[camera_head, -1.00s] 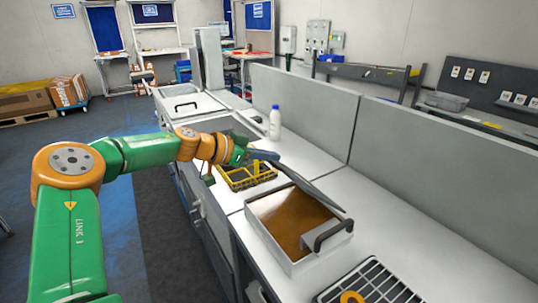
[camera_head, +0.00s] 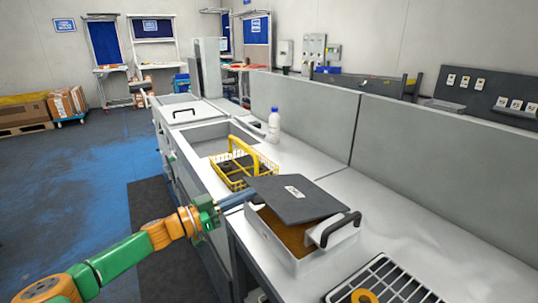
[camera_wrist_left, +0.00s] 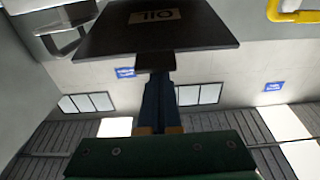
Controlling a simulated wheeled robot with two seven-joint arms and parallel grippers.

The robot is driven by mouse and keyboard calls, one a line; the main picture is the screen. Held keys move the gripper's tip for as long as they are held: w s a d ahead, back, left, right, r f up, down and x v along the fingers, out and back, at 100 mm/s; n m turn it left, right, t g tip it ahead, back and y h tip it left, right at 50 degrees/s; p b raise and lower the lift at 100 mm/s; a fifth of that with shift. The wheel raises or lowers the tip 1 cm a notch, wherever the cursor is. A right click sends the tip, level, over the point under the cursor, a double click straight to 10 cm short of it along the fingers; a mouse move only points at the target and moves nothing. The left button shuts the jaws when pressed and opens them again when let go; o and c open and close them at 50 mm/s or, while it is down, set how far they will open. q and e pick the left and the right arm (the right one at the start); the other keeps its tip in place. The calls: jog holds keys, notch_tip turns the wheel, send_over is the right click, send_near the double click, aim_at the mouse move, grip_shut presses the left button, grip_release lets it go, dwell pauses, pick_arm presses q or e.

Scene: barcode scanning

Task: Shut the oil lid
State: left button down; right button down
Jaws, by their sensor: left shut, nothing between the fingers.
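The oil box (camera_head: 296,265) is a white open-topped tray with brown oil inside, on the white counter. Its dark grey lid (camera_head: 290,198) carries a white label and is tilted over the box, with a gap at the near side showing the oil. In the left wrist view the lid (camera_wrist_left: 150,30) shows an upside-down OIL label. My left gripper (camera_head: 246,194) is shut and empty at the lid's left edge. Its blue fingertips (camera_wrist_left: 157,76) appear to meet a dark tab on that edge; exact contact is unclear. My right gripper is not in view.
A yellow wire basket (camera_head: 235,168) stands just behind the box. A white bottle with a blue cap (camera_head: 274,126) is beyond it. Grey partitions (camera_head: 440,160) line the right side.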

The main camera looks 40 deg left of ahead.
pick_arm(q)
jog(key=f+t+b, duration=0.1)
jog(key=f+b, duration=0.3)
jog(key=b, duration=0.1)
jog(key=s+f+t+b, duration=0.1)
jog(key=f+b, duration=0.1)
jog(key=f, duration=0.1)
jog(key=shift+a+f+t+h, duration=0.1)
jog(key=shift+a+t+h, duration=0.15)
jog(key=shift+t+h, duration=0.05)
jog(key=shift+s+d+f+h+b, duration=0.1)
jog(key=shift+s+f+h+b, duration=0.2)
jog(key=shift+b, duration=0.55)
